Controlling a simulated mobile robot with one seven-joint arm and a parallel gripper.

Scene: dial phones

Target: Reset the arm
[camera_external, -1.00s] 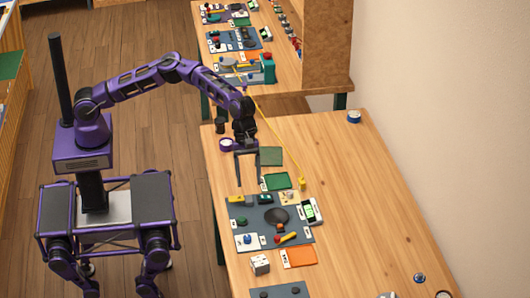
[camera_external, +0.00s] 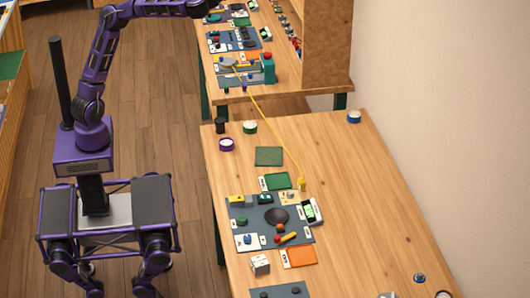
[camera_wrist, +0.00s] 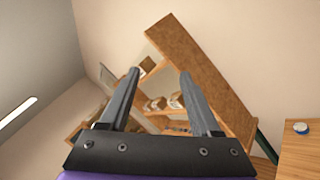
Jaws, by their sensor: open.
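My gripper (camera_wrist: 160,92) shows in the wrist view with its two dark fingers spread apart and nothing between them. It points toward the wooden shelf unit (camera_wrist: 205,75) and the wall. In the external view my purple arm is raised high, and its far end runs to the top edge of the picture. The fingers cannot be made out there. The arm is well clear of the near table (camera_external: 360,210) and touches nothing that I can see.
On the near table lie a dark grey mat (camera_external: 245,215) with small parts, a phone (camera_external: 312,211), an orange sheet (camera_external: 301,257) and a white cube (camera_external: 260,264). A yellow cord (camera_external: 270,125) runs to the far table. The near table's right side is mostly bare.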

